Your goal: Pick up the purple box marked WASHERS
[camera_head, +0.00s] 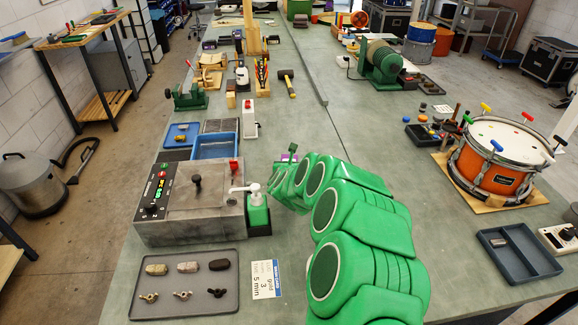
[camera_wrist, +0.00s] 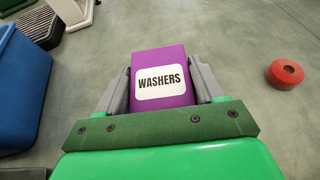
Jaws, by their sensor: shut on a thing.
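The purple box marked WASHERS (camera_wrist: 160,56) is in the middle of the wrist view, its white label facing the camera. My gripper (camera_wrist: 161,84) is shut on it, with one grey finger along each side of the box. In the head view only a small purple patch of the box (camera_head: 287,157) shows beyond my green arm; the rest is hidden. I cannot tell whether the box touches the bench or is held above it.
A blue bin (camera_wrist: 20,85) stands to the left in the wrist view. A red round roll (camera_wrist: 285,73) lies to the right. In the head view, a grey control box (camera_head: 190,210) and a green pump bottle (camera_head: 257,210) stand left of my arm. An orange drum (camera_head: 495,170) stands right.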

